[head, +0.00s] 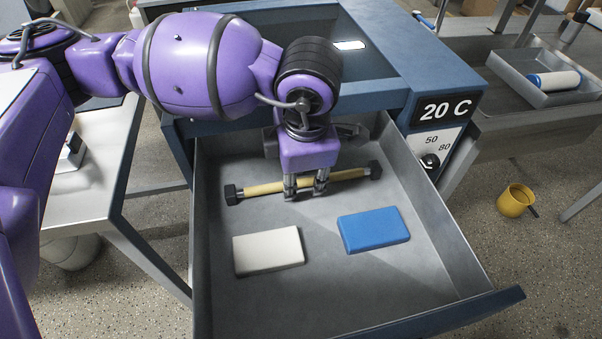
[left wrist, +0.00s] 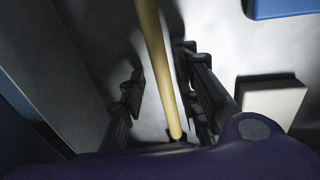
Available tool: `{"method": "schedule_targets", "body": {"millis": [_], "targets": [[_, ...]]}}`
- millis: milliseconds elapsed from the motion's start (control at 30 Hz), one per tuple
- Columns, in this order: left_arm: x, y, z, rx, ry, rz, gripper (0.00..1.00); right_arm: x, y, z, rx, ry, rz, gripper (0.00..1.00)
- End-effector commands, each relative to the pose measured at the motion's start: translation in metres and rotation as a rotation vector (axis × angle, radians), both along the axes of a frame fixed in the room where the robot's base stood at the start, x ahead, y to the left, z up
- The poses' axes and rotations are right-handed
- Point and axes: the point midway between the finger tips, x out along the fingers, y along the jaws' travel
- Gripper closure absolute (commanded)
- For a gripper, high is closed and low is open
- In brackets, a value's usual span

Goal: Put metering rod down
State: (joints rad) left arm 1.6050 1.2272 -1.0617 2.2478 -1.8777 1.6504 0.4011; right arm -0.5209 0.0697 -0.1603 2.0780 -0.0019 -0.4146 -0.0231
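The metering rod (head: 262,188) is a yellow-tan bar with dark end blocks. It lies across the back part of the open grey drawer (head: 330,300), apparently on its floor. My left gripper (head: 306,186) points down over the rod's middle, with its fingers apart. In the left wrist view the rod (left wrist: 154,55) runs between the two fingers of my left gripper (left wrist: 160,88). A gap shows between the rod and the left-hand finger; the right-hand finger is close to the rod, and I cannot tell if it touches. My right gripper is out of view.
A white block (head: 268,250) and a blue block (head: 374,229) lie in the drawer in front of the rod. The blue cabinet (head: 400,50) reads 20 C. A tray (head: 545,92) with a roller stands at right. A yellow mug (head: 514,201) is on the floor.

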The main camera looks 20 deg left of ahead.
Motion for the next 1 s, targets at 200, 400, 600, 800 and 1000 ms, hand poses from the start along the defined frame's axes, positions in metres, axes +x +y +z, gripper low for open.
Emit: {"method": "schedule_targets", "body": {"millis": [200, 400, 600, 800, 1000], "targets": [[-0.004, -0.005, 0.04, -0.002, -0.008, 0.0, 0.7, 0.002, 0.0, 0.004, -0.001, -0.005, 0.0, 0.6], [-0.011, -0.01, 0.082, -0.002, -0.007, -0.001, 0.7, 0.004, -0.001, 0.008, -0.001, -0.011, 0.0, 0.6], [-0.017, -0.013, 0.111, 0.0, -0.005, -0.001, 0.7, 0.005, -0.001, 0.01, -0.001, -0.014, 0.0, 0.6], [-0.019, -0.014, 0.119, 0.0, -0.004, 0.0, 0.7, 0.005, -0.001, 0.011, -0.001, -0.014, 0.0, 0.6], [-0.019, -0.013, 0.119, 0.0, -0.004, 0.0, 0.7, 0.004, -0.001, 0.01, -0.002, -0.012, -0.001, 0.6]]}}
